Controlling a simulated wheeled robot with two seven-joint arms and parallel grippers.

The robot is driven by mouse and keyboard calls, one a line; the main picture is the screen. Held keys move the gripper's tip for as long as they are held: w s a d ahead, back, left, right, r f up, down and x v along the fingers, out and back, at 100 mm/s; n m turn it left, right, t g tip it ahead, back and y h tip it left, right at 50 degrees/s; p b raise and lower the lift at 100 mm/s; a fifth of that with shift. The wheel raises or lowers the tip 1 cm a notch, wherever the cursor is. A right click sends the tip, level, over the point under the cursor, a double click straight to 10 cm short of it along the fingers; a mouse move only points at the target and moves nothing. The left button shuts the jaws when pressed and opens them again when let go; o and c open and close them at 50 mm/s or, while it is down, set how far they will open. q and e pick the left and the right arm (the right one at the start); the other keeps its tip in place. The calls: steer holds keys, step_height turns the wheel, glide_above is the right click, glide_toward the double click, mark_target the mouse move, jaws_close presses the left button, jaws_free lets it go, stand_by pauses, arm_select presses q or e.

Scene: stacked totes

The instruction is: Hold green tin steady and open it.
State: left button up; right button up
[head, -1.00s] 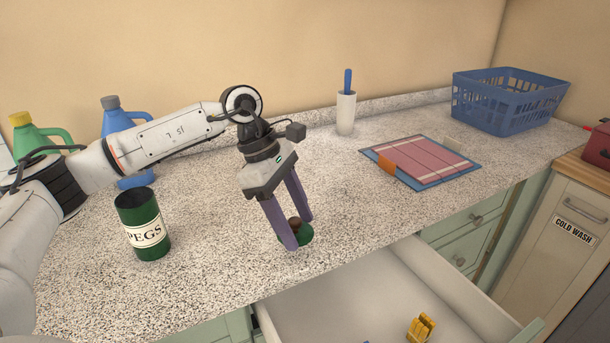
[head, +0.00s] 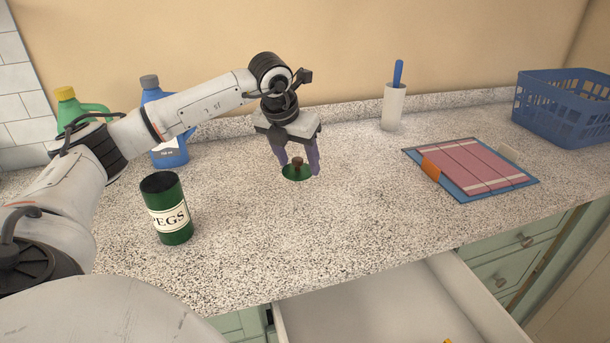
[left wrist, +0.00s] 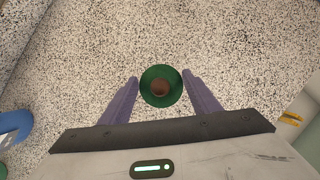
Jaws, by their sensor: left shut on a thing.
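The green tin (head: 166,211) with a "PEGS" label stands upright on the counter in the head view, its top uncovered and dark inside. Its round green lid (head: 289,174) with a brown knob is apart from it, to the right and farther back. My left gripper (head: 299,170) points down with its purple fingers shut on the lid, one on each side. The lid also shows between the fingers in the left wrist view (left wrist: 147,92). I cannot tell whether the lid touches the counter. My right gripper is not in view.
A green bottle (head: 72,108) and a blue bottle (head: 171,150) stand behind my left arm. A white holder with a blue handle (head: 393,106), a folded pink-and-blue item (head: 470,168) and a blue basket (head: 565,110) are to the right. A drawer (head: 390,300) is open in front.

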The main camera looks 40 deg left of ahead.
mark_target(297, 172)
arm_select(q)
steer(key=shift+d+f, duration=0.1)
steer(key=shift+f, duration=2.25)
steer(key=shift+f, duration=0.2)
steer(key=o, duration=1.2)
steer(key=shift+r, duration=0.1)
steer(key=shift+c, duration=0.2)
steer(key=v, duration=1.2)
steer(key=shift+b, duration=0.35)
steer(key=shift+s, duration=0.1)
